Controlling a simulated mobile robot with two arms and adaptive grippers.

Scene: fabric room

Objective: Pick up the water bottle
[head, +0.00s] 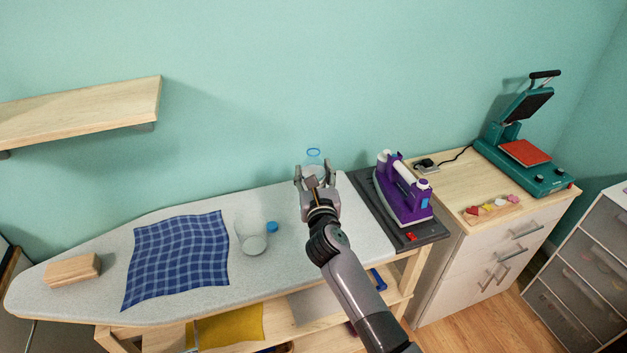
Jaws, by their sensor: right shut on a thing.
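The water bottle (313,155) is clear, and its blue-ringed open top shows just beyond my right gripper (315,176). The gripper's fingers are shut around the bottle over the right part of the ironing board. Most of the bottle is hidden behind the gripper, so I cannot tell whether its base touches the board. A blue cap (272,227) lies on the board beside a clear glass container (251,240). My left gripper is not in view.
The ironing board (190,300) also bears a blue checked cloth (178,258) and a wooden block (72,270). A purple iron (402,190) stands on a dark rest at the right. A heat press (525,150) stands on the cabinet (455,245). A wooden shelf (80,112) juts from the wall.

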